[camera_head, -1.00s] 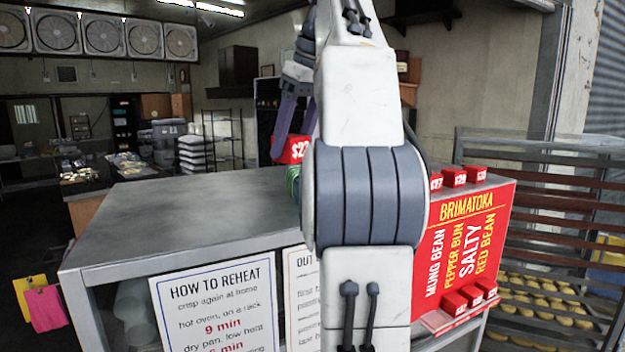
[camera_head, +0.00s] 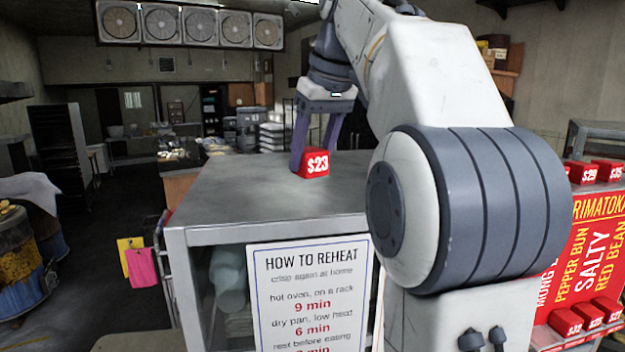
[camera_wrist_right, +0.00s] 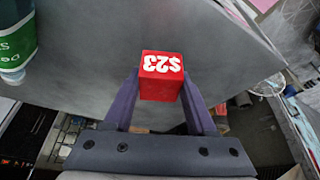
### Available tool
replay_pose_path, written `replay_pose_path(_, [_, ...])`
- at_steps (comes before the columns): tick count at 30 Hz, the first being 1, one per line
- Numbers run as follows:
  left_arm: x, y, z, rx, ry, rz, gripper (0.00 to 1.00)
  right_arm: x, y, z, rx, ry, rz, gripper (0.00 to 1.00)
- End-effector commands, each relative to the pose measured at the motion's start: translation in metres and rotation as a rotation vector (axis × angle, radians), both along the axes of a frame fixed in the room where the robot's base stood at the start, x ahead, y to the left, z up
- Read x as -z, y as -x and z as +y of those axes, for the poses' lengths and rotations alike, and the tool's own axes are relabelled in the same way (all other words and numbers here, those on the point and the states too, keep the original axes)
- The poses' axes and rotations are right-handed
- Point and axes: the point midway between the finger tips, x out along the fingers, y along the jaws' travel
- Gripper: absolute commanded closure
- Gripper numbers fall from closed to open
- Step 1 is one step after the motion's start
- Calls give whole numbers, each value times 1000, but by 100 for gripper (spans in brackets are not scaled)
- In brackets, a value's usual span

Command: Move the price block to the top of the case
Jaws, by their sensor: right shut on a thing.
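The price block (camera_head: 315,163) is a small red cube marked "$23". My right gripper (camera_head: 314,158) is shut on it from above, with one purple finger on each side. In the head view the block is at or just over the grey top of the case (camera_head: 265,190); I cannot tell whether it touches. In the right wrist view the block (camera_wrist_right: 161,76) sits between the fingertips (camera_wrist_right: 160,88), above the grey top (camera_wrist_right: 95,50). My left gripper is not in view.
A green-labelled bottle (camera_wrist_right: 15,40) stands on the case top in the wrist view. Other red price blocks (camera_head: 590,172) sit on and below the red menu board (camera_head: 590,250) at the right. A "HOW TO REHEAT" sign (camera_head: 310,295) hangs on the case front. Much of the top is clear.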

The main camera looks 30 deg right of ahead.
Motion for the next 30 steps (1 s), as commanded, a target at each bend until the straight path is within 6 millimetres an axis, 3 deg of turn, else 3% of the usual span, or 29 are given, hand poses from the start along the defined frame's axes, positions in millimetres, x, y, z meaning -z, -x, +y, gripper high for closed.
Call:
replay_pose_path(9, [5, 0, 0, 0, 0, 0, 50, 35, 0, 1, -1, -1, 1, 100])
replay_pose_path(23, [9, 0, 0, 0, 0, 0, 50, 44, 0, 1, -2, 0, 0, 100])
replay_pose_path(24, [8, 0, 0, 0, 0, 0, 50, 42, 0, 1, -2, 0, 0, 32])
replay_pose_path(26, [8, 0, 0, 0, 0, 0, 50, 42, 0, 1, -2, 0, 0, 13])
replay_pose_path(30, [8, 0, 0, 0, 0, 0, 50, 42, 0, 1, -2, 0, 0, 13])
